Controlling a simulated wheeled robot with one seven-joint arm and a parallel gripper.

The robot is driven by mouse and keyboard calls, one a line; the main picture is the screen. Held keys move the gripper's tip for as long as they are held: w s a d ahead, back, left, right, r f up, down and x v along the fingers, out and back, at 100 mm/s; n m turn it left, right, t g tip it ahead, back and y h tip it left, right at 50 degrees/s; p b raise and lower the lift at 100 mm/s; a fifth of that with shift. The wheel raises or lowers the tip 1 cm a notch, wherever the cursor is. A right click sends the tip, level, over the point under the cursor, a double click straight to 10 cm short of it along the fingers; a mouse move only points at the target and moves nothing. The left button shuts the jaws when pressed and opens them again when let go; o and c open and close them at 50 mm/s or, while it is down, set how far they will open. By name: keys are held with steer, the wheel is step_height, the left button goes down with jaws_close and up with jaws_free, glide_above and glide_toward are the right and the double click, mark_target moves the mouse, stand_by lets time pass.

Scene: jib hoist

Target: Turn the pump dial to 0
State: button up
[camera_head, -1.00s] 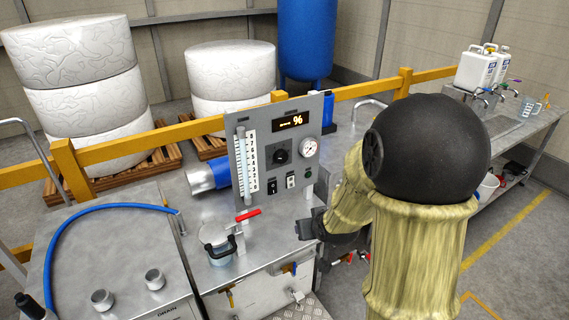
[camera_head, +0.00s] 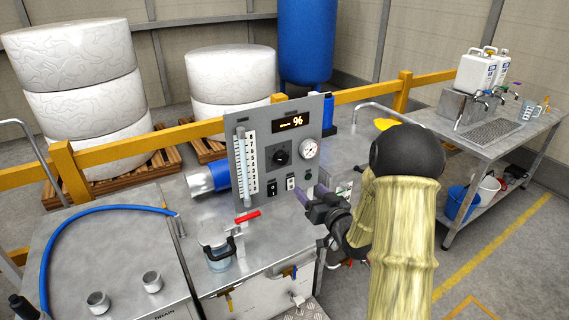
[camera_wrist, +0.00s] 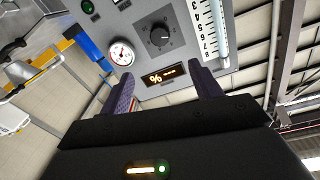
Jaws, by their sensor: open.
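The pump dial (camera_head: 281,155) is a round black knob on the upright grey control panel (camera_head: 262,176), below a small display (camera_head: 292,122) that shows a % sign. In the wrist view the dial (camera_wrist: 159,37) appears upside down, ahead of my gripper and between the lines of its fingers. A pale pointer mark shows on it, but the number it points to is too small to read. My gripper (camera_head: 314,203) is open and empty, in front of the panel's lower right side and apart from the dial. Its two purple-grey fingers (camera_wrist: 164,92) frame the display in the wrist view.
A white gauge (camera_head: 309,149) sits right of the dial, with switches (camera_head: 281,186) below. A vertical scale tube (camera_head: 244,168) is at the panel's left. A red-handled valve (camera_head: 246,217) and clear jug (camera_head: 217,250) stand on the steel bench in front.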

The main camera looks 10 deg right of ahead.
mark_target(283, 160)
steer(key=p+x, duration=0.4)
steer(key=x, duration=1.3)
steer(key=shift+w+a+p, duration=0.15)
steer(key=shift+w+p, duration=0.05)
steer(key=shift+p, duration=0.15)
steer(key=c, duration=1)
